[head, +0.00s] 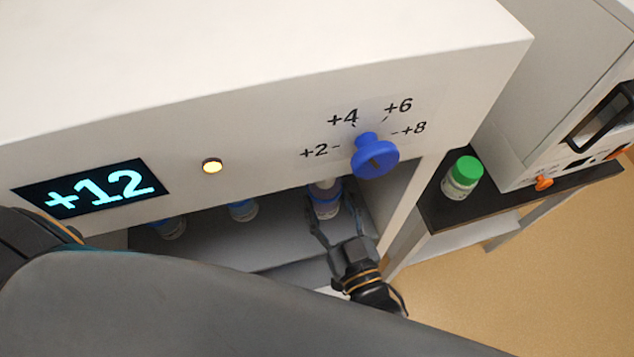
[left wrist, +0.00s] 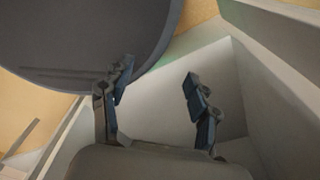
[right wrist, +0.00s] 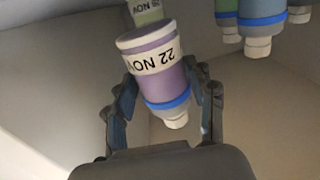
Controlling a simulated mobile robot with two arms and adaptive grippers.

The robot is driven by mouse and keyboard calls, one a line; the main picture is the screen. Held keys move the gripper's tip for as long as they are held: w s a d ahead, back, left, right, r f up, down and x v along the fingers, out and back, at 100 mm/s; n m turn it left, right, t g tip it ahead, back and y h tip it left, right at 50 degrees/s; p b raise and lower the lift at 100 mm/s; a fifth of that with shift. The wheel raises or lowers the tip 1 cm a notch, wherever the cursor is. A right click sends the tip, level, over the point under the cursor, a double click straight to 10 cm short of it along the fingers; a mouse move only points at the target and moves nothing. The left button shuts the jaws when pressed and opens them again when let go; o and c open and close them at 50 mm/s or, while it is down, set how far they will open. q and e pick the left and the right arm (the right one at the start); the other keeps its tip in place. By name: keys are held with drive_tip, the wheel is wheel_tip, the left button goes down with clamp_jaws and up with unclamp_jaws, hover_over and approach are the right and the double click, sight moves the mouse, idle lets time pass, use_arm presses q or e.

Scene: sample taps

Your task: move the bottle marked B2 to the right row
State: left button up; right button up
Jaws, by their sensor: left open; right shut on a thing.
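A purple bottle (right wrist: 158,70) with a white band reading "22 NOV" and a blue ring sits between the fingers of my right gripper (right wrist: 167,92), which is shut on it. In the head view the bottle (head: 324,197) is in the right part of the open bay under the panel, and my right gripper (head: 327,222) reaches in from the front. No B2 mark is readable on it. Behind it in the right wrist view is a green labelled bottle (right wrist: 148,12). My left gripper (left wrist: 158,78) is open and empty near pale panels.
Two other blue-ringed bottles (head: 243,210) (head: 172,228) hang further left in the bay. A blue knob (head: 375,157) sticks out above the right gripper. A green-capped jar (head: 462,178) stands on a dark shelf (head: 520,201). The display (head: 92,190) reads +12.

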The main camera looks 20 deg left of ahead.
drive_tip(key=shift+w+a+f, duration=0.3)
drive_tip(key=shift+w+a, duration=0.1)
drive_tip(key=shift+w, duration=0.15)
drive_tip(key=shift+w+a+f, duration=0.25)
drive_tip(key=shift+w+a, duration=0.15)
drive_tip(key=shift+w, duration=0.1)
drive_tip(key=shift+w+a+f, duration=0.3)
drive_tip(key=shift+w, duration=0.1)
drive_tip(key=shift+w+a+f, duration=0.8)
drive_tip(key=shift+w+f, duration=0.15)
drive_tip(key=shift+f, duration=0.05)
use_arm(q)
drive_tip(key=shift+w+a+r, duration=0.1)
drive_tip(key=shift+w+a, duration=0.15)
drive_tip(key=shift+w, duration=0.3)
drive_tip(key=shift+w+a+r, duration=0.1)
drive_tip(key=shift+w+a, duration=0.15)
drive_tip(key=shift+w, duration=0.25)
drive_tip(key=shift+s, duration=0.1)
use_arm(e)
drive_tip(key=shift+s+d, duration=0.1)
drive_tip(key=o, duration=1.3)
drive_tip(key=shift+f, duration=0.1)
use_arm(q)
drive_tip(key=shift+s, duration=0.3)
use_arm(e)
drive_tip(key=shift+o, duration=0.2)
